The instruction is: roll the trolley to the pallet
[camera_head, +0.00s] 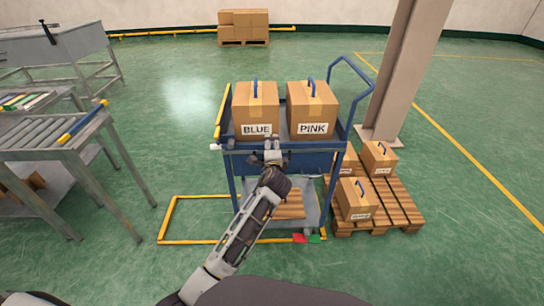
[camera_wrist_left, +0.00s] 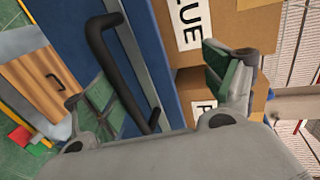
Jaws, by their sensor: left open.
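The blue trolley (camera_head: 318,162) stands in the middle of the head view, with a box marked BLUE (camera_head: 256,108) and a box marked PINK (camera_head: 312,108) on its top deck. My left gripper (camera_head: 272,152) is open at the trolley's near side. In the left wrist view a black bar handle (camera_wrist_left: 118,75) on the blue panel lies between the spread fingers (camera_wrist_left: 152,82); I cannot tell if they touch it. My right gripper is out of view.
A yellow floor frame (camera_head: 168,218) surrounds the trolley's base, with a red (camera_head: 299,238) and a green (camera_head: 315,239) piece at its front. A pillar (camera_head: 398,75) rises behind the pallet. A roller table (camera_head: 45,135) stands left. Green floor is clear between table and trolley.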

